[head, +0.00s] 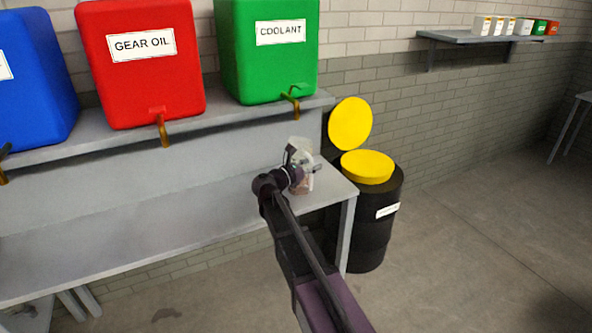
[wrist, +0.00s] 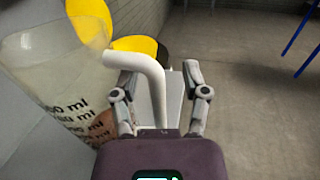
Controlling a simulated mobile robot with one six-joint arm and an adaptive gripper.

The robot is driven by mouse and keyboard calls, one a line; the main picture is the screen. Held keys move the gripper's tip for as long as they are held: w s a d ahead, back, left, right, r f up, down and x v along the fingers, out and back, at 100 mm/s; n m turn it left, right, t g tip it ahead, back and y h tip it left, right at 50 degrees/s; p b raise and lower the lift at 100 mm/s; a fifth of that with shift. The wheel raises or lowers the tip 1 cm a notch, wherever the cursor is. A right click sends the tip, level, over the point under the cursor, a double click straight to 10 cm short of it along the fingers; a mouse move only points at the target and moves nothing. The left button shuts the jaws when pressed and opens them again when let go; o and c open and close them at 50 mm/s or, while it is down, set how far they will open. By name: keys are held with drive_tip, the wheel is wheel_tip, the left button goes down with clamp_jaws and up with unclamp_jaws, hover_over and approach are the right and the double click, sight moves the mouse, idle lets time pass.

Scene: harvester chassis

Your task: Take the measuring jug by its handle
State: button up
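The measuring jug (head: 301,185) is clear, with dark "ml" markings and a reddish-brown tint low down. It stands near the right end of the grey bench, partly hidden by my gripper (head: 301,167). In the wrist view the jug (wrist: 62,85) fills the left side. Its white handle (wrist: 150,70) bends out to the right and runs down between the fingers of my gripper (wrist: 158,80). The fingers are apart, with a clear gap between the handle and the right finger. The left finger is close to the handle; contact cannot be told.
A black drum (head: 375,225) with a yellow lid stands right of the bench (head: 150,220). Blue, red gear oil (head: 143,85) and green coolant (head: 265,65) tanks with taps sit on the shelf above. The floor (head: 470,240) at right is clear.

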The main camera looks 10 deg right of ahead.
sight(312, 158)
clamp_jaws()
drive_tip(key=shift+r, duration=0.1)
wheel_tip(312, 158, up, 3)
drive_tip(key=p, duration=0.3)
drive_tip(key=shift+r, duration=0.1)
drive_tip(key=s+d+p, duration=0.1)
drive_tip(key=s+d, duration=0.1)
drive_tip(key=s, duration=0.5)
drive_tip(key=s+d+r+p, duration=0.1)
drive_tip(key=s+d, duration=0.2)
drive_tip(key=s, duration=0.5)
drive_tip(key=shift+d+r, duration=0.3)
drive_tip(key=shift+d, duration=0.05)
